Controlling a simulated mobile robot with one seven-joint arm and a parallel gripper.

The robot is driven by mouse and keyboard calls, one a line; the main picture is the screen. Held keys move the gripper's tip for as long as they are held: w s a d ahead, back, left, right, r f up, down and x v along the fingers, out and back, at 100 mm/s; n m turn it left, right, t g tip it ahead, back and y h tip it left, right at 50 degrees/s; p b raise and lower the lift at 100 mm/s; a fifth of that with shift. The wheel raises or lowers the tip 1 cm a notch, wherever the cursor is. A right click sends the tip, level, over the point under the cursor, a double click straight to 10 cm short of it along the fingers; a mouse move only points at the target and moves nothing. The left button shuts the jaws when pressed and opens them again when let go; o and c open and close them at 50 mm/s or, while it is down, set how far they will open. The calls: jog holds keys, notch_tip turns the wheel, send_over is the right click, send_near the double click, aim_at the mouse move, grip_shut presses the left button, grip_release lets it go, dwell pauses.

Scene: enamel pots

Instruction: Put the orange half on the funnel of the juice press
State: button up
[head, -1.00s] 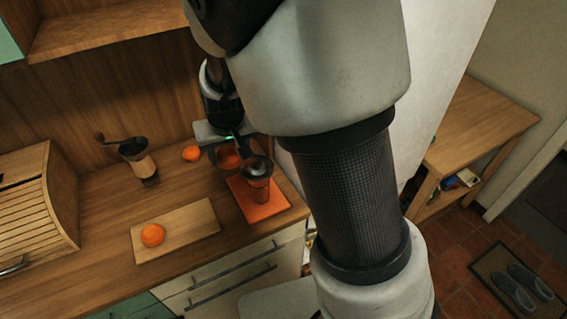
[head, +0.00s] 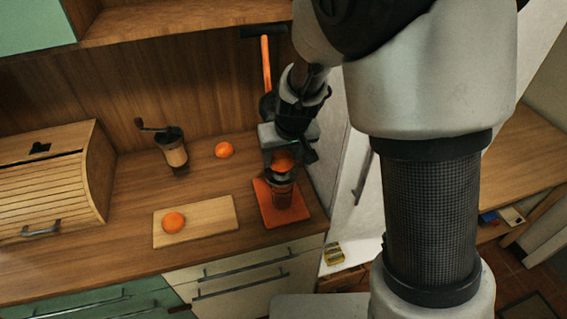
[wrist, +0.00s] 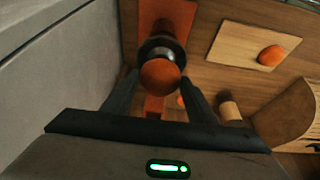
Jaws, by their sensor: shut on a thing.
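The juice press has an orange base (head: 298,210), a dark funnel (head: 283,179) and an upright orange handle (head: 266,62) behind. My gripper (head: 281,158) is shut on the orange half (head: 283,162), right over the funnel. In the wrist view the orange half (wrist: 160,77) sits between my fingertips (wrist: 160,82), overlapping the funnel (wrist: 158,45). I cannot tell whether the fruit touches the funnel. My gripper hides part of the press.
A cutting board (head: 215,214) bears another orange piece (head: 173,222). One more orange (head: 224,149) lies near the back wall beside a hand grinder (head: 172,150). A roll-top bread box (head: 50,185) stands left. A pale upright panel (head: 352,185) is close right of the press.

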aim_at(283, 167)
jog(key=shift+f+b, duration=0.3)
jog(key=shift+f, duration=1.55)
jog(key=shift+f, duration=0.1)
jog(key=shift+f, duration=0.15)
jog(key=o, duration=1.1)
jog(key=shift+c, duration=0.2)
